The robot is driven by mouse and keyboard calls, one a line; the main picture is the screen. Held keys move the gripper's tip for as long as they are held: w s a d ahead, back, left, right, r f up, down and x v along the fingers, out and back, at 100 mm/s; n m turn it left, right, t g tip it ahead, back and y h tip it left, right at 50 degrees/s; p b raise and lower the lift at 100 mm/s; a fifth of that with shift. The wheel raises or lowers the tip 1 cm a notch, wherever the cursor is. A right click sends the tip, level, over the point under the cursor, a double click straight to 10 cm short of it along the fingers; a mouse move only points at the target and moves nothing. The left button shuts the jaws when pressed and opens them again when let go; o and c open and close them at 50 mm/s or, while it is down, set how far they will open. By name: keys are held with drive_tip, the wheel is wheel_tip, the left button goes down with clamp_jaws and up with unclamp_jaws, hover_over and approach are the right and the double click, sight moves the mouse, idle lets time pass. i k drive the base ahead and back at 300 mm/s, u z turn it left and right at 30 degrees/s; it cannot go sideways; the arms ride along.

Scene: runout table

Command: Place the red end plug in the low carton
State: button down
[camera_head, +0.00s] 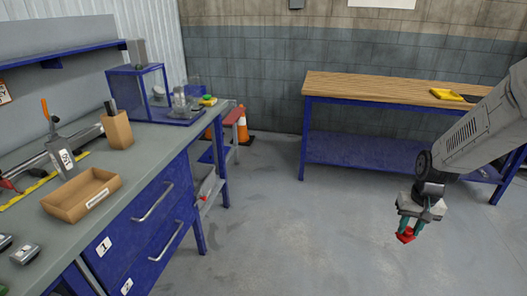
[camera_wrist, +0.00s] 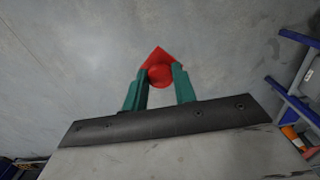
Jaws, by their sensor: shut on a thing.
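My gripper (camera_head: 408,229) hangs at the right of the head view, over open floor and well away from the workbench at the left. Its green fingers are shut on the red end plug (camera_head: 405,236). In the wrist view the plug (camera_wrist: 158,57) sits between the tips of my gripper (camera_wrist: 160,80), with a square red flange and a round red part showing. The low carton (camera_head: 70,207) is a shallow, open brown box on the grey bench top at the left. It has a white label on its front and looks empty inside. The carton is not visible in the wrist view.
A taller brown box (camera_head: 117,131), a grey tagged tool (camera_head: 64,162) and a blue-framed clear case (camera_head: 140,90) stand on the workbench (camera_head: 140,160). A wooden-topped table (camera_head: 370,88) is against the back wall. An orange cone (camera_head: 243,128) stands behind the bench. The middle floor is clear.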

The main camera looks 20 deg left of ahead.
sight(83, 193)
drive_tip(key=i, duration=2.35)
drive_tip(key=u, duration=3.55)
